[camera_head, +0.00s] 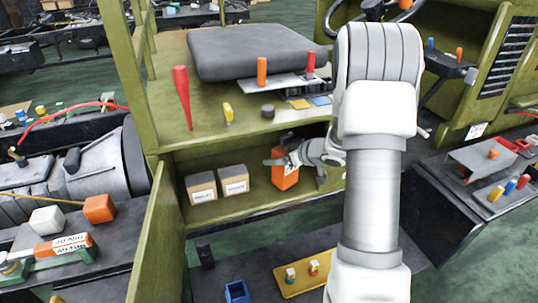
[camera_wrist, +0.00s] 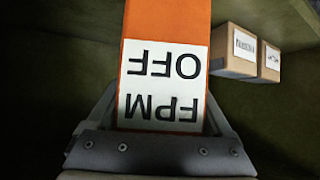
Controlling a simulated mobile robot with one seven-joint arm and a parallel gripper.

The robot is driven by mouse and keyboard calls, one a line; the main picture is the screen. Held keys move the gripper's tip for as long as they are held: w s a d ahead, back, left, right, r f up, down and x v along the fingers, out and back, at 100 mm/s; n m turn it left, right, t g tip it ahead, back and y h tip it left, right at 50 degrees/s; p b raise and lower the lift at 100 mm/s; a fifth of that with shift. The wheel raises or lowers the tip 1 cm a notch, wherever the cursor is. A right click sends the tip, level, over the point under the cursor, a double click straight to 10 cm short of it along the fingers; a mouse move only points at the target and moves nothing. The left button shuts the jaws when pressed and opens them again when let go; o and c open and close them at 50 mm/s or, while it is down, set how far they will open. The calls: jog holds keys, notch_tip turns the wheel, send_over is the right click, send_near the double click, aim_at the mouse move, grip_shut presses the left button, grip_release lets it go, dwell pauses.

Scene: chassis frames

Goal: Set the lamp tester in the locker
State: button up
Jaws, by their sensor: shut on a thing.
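An orange box (camera_head: 285,179) with a white label reading "FPM OFF" is in my gripper (camera_head: 288,160); no other thing in view looks more like the lamp tester. In the wrist view the orange box (camera_wrist: 165,22) stands between the two grey fingers of my gripper (camera_wrist: 160,118), which are shut on its sides. The locker (camera_head: 255,207) is the open olive compartment under the seat, its door (camera_head: 158,245) swung open at the left. My gripper and the box are inside the opening, toward its right. Whether the box touches the locker floor I cannot tell.
Two cardboard boxes (camera_head: 201,188) (camera_head: 233,180) stand in the locker, left of the orange box; they also show in the wrist view (camera_wrist: 233,50). Locker floor between them and the orange box looks clear. Above is a deck (camera_head: 200,148) with a red bat-shaped tool (camera_head: 182,95).

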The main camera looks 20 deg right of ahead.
jog(key=shift+w+a+f+b, duration=0.15)
jog(key=shift+w+a+f, duration=0.15)
jog(key=shift+w, duration=0.4)
jog(key=shift+w+a+f+b, duration=0.2)
jog(key=shift+w+a, duration=0.1)
jog(key=shift+w, duration=0.45)
jog(key=shift+w+a+f+b, duration=0.2)
jog(key=shift+w+a, duration=0.1)
jog(key=shift+w, duration=0.4)
jog(key=shift+f, duration=0.2)
jog(key=o, duration=1.5)
